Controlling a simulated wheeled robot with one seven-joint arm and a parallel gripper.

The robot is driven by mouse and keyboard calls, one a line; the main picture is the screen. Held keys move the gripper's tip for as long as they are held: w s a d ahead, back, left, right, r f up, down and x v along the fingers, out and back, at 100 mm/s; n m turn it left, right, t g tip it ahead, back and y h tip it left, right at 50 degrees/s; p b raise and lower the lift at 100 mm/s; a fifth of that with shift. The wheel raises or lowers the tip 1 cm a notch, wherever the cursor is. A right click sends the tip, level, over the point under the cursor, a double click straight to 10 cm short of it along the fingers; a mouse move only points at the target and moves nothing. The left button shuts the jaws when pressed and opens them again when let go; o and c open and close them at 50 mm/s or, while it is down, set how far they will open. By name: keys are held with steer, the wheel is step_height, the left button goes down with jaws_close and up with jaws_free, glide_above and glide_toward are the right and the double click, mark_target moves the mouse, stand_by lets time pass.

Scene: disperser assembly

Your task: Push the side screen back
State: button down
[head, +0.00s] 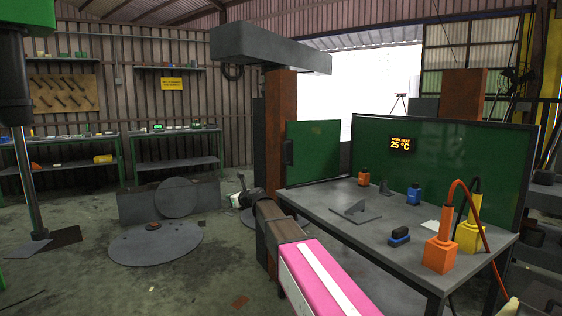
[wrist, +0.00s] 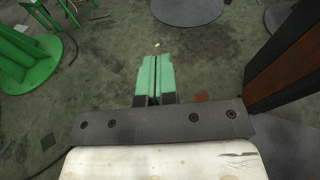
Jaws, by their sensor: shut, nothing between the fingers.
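The side screen (head: 318,150) is a green panel in a dark frame, standing at the far left end of the work table. A dark handle (head: 288,152) is on its left edge. The larger green back screen (head: 455,165) stands along the table's far side, with a display reading 25 °C. My gripper (wrist: 153,60) has pale green fingers that are together, with nothing between them, above bare floor in the wrist view. The side screen does not show in the wrist view. In the head view my arm reaches left of the table, apart from the screen.
The grey table (head: 330,215) holds an orange block tool (head: 440,252), a yellow one (head: 468,236), small blue and orange items and a grey bracket (head: 356,211). A rusty post (head: 281,125) stands left of the side screen. A round plate (head: 155,243) lies on the floor.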

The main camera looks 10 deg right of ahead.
steer(key=w+d+r+m+t+h, duration=0.35)
steer(key=w+h, duration=0.25)
steer(key=w, duration=0.2)
steer(key=w+d+r+m+t+h, duration=0.25)
steer(key=w+m+h, duration=0.25)
steer(key=w, duration=0.3)
steer(key=w+d+r+m+t+h, duration=0.2)
steer(key=w+d+r+m+h, duration=0.1)
steer(key=w+m+h, duration=0.4)
steer(key=w+d+m+g+h, duration=0.5)
steer(key=w+d+g+h, duration=0.2)
steer(key=w+d, duration=0.4)
steer(key=d+g, duration=0.1)
steer(key=d, duration=0.3)
steer(key=shift+w+d+h, duration=0.3)
steer(key=shift+d, duration=0.05)
steer(key=shift+m, duration=0.25)
